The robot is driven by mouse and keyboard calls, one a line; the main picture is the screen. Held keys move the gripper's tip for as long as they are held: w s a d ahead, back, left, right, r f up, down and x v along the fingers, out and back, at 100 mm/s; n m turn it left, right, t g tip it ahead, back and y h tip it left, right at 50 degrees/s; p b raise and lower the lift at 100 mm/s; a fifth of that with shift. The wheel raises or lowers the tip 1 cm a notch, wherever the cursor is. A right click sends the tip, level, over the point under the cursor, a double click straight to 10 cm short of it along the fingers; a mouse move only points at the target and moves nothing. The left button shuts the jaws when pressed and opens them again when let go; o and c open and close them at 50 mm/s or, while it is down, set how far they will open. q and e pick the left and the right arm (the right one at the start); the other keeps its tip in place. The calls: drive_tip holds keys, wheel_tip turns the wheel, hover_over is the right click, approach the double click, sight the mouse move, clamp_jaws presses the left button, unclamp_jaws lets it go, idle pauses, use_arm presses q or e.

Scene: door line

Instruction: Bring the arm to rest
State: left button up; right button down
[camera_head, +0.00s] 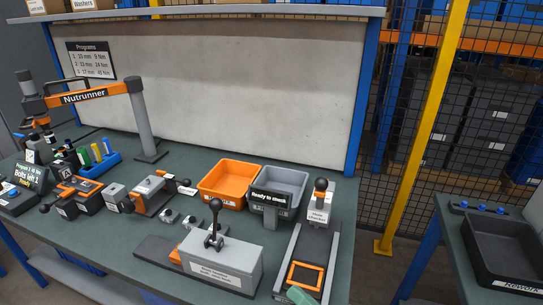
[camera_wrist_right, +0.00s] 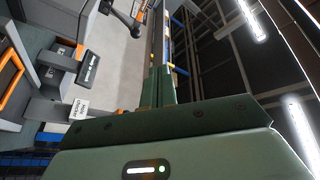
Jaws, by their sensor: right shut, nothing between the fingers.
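My right gripper shows as a small green piece (camera_head: 300,296) at the bottom edge of the head view, in front of the orange-framed slide of the gauge station. Most of it is cut off there. In the right wrist view its two green fingers (camera_wrist_right: 159,84) are together, with nothing between them. They point up past the bench, which lies to the left in that tilted view. My left gripper is in neither view.
The bench carries a grey box with a black lever (camera_head: 222,262), an orange bin (camera_head: 228,185), a grey bin with a "Ready to check" display (camera_head: 269,200) and an orange nutrunner arm (camera_head: 85,95). A rework tray (camera_head: 510,280) stands right, beyond an open floor gap.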

drive_tip(key=s+d+f+n+g+h, duration=0.25)
drive_tip(key=d+f+n+h, duration=0.35)
drive_tip(key=d+f+h, duration=0.45)
drive_tip(key=s+d+f+g+h, duration=0.1)
drive_tip(key=s+d+g+h, duration=0.2)
drive_tip(key=s+d+h, duration=0.3)
drive_tip(key=s+d+f+g+h, duration=0.15)
drive_tip(key=s+d+h, duration=0.25)
drive_tip(key=d, duration=0.5)
drive_tip(key=s+a+f+g+y, duration=0.2)
drive_tip(key=a+f, duration=0.1)
drive_tip(key=f, duration=0.9)
drive_tip(key=s+a+f+g+y, duration=0.1)
drive_tip(key=s+a+f, duration=0.1)
drive_tip(key=f, duration=1.1)
drive_tip(key=s+f+m+g+y, duration=0.1)
drive_tip(key=s+f, duration=0.6)
drive_tip(key=s, duration=0.3)
drive_tip(key=s+f+m+g+y, duration=0.1)
drive_tip(key=s+f+m+g, duration=0.1)
drive_tip(key=s+f, duration=0.6)
drive_tip(key=s, duration=0.3)
drive_tip(key=shift+a+m, duration=0.15)
drive_tip(key=shift+m, duration=0.15)
